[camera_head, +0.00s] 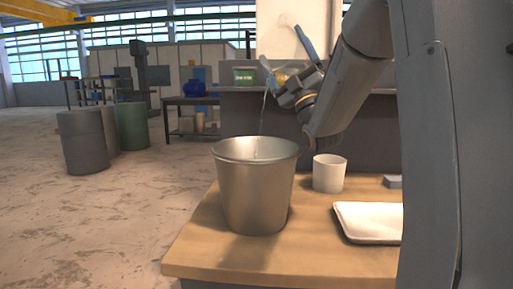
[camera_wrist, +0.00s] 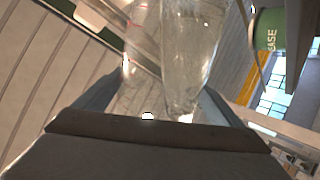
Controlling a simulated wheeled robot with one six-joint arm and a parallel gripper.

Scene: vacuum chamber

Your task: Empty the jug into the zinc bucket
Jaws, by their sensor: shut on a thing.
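The zinc bucket (camera_head: 255,190) stands upright on the wooden bench top (camera_head: 320,262) near its left corner. My gripper (camera_head: 287,55) is above the bucket and slightly to its right, shut on the clear jug. The jug (camera_wrist: 187,50) shows between the two fingers in the wrist view and is see-through. In the head view it is faint, and its exact tilt is hard to tell. A thin clear stream (camera_head: 263,115) falls from beside the gripper into the bucket's mouth. The level inside the bucket is hidden.
A white cup (camera_head: 329,174) stands right of the bucket. A white tray (camera_head: 368,222) and a small grey block (camera_head: 392,181) lie farther right. A green-labelled tin (camera_head: 244,76) sits on the shelf behind. Drums (camera_head: 82,142) stand on the floor at left.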

